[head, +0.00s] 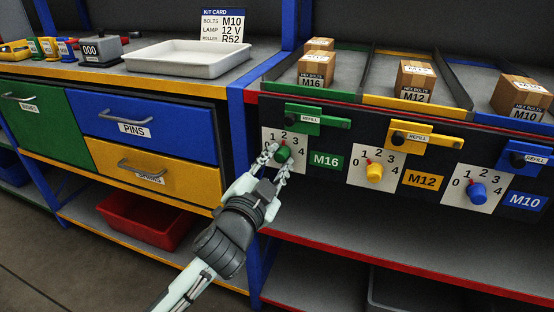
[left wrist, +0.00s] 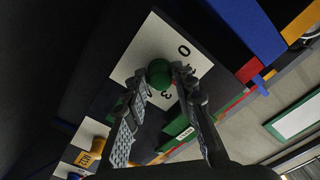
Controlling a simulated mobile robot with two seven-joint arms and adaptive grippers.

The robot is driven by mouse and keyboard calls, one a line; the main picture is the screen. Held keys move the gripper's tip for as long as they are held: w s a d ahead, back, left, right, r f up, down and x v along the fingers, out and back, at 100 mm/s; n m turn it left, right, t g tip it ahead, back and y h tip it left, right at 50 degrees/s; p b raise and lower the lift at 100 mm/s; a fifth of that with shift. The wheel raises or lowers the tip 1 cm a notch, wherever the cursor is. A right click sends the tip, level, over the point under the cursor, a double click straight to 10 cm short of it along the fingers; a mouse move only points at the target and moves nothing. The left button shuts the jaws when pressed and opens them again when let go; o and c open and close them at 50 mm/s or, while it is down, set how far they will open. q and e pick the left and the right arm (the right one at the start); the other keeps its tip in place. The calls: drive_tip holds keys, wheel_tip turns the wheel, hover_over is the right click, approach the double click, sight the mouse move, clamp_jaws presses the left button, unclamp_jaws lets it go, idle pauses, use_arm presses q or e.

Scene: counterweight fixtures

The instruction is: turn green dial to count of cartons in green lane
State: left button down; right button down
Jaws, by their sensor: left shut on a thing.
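The green dial (head: 282,155) sits on a white number plate (head: 299,137) beside the green M16 label (head: 326,161). My left gripper (head: 276,156) is shut on the green dial, with a finger on each side. The left wrist view shows the dial (left wrist: 159,74) between the fingertips. A small red mark at the dial's top seems to point up, near the 2; the gripper hides part of the plate, including the 0. In the green lane I see a front M16 carton (head: 316,69) and another carton (head: 320,44) behind it. My right gripper is not in view.
To the right are the yellow dial (head: 375,172) and blue dial (head: 477,192), under lanes with an M12 carton (head: 414,82) and an M10 carton (head: 521,97). A green refill latch (head: 317,119) juts out above the green dial. A white tray (head: 188,58) stands left.

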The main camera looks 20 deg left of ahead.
use_arm(q)
drive_tip(key=c, duration=1.2)
unclamp_jaws()
drive_tip(key=s, duration=1.2)
drive_tip(key=shift+a, duration=0.2)
